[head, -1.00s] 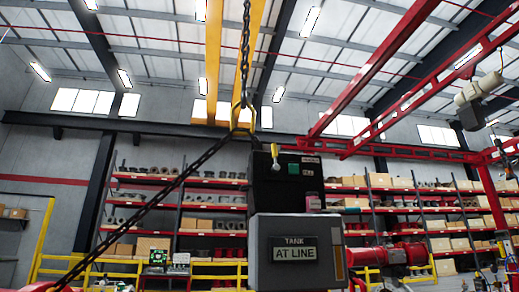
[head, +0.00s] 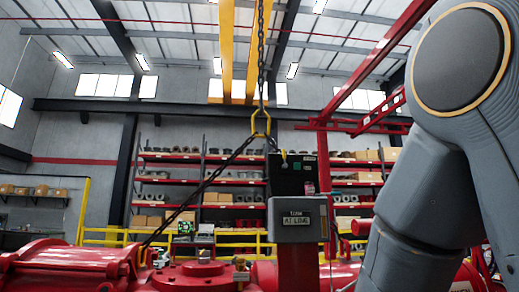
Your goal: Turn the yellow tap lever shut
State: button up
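A small yellow lever (head: 284,157) shows at the upper left of a black box (head: 291,178) near the middle of the head view. It is small, and I cannot tell its exact angle. The black box stands above a grey box (head: 297,220) with a sign that reads "TANK AT LINE". A small brass-coloured fitting (head: 240,272) stands on the red pipework at the bottom. My arm's grey links fill the right side. My gripper is not in view.
Red pipework (head: 75,262) with flanges crosses the bottom. A chain (head: 262,60) hangs from yellow beams, with a yellow ring (head: 261,121) and a dark chain slanting down left. Yellow railings (head: 110,235) and loaded shelves stand behind.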

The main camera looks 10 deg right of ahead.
aim_at(284, 165)
jog(key=u, duration=0.55)
jog(key=i, duration=1.15)
jog(key=z, duration=0.15)
